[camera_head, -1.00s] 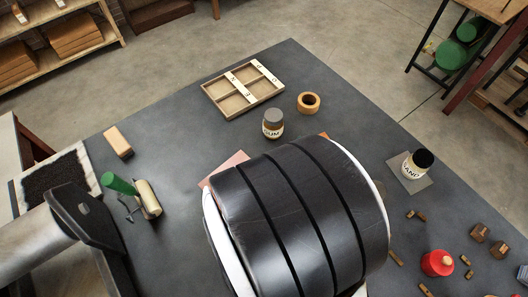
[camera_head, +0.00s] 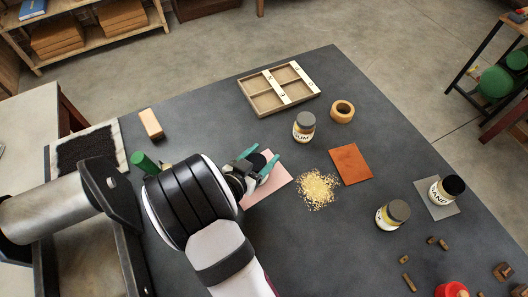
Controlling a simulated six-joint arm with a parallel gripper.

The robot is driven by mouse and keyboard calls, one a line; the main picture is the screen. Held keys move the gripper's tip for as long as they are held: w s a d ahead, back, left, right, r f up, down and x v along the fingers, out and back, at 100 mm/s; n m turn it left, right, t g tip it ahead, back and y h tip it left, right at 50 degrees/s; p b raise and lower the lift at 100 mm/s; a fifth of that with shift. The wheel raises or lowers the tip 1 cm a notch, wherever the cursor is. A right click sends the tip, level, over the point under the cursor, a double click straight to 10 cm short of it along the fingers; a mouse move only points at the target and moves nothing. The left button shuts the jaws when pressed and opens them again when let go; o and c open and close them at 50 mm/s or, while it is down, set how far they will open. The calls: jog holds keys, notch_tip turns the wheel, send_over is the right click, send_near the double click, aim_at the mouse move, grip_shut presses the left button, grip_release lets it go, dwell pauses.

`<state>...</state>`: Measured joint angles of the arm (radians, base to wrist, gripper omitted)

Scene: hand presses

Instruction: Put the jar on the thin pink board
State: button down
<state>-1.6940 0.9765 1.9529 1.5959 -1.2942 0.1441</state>
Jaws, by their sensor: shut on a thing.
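My gripper (camera_head: 259,160) has teal fingers and is shut on a dark round-topped thing (camera_head: 256,165), which looks like the jar; its body is mostly hidden by my wrist and fingers. It is over the far left part of the thin pink board (camera_head: 279,180). The board lies flat on the dark table, partly covered by my arm. I cannot tell whether the held thing touches the board.
A GUM jar (camera_head: 304,127), a grey-lidded jar (camera_head: 391,215) and a SAND jar (camera_head: 446,190) on a grey plate (camera_head: 437,208) stand to the right. Spilled grains (camera_head: 318,189) and an orange board (camera_head: 351,164) lie beside the pink board. A divided tray (camera_head: 279,89) is behind.

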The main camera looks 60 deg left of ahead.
jog(key=shift+f, duration=0.1)
jog(key=shift+c, duration=0.5)
grip_release()
jog(key=shift+r, duration=0.25)
jog(key=v, duration=1.2)
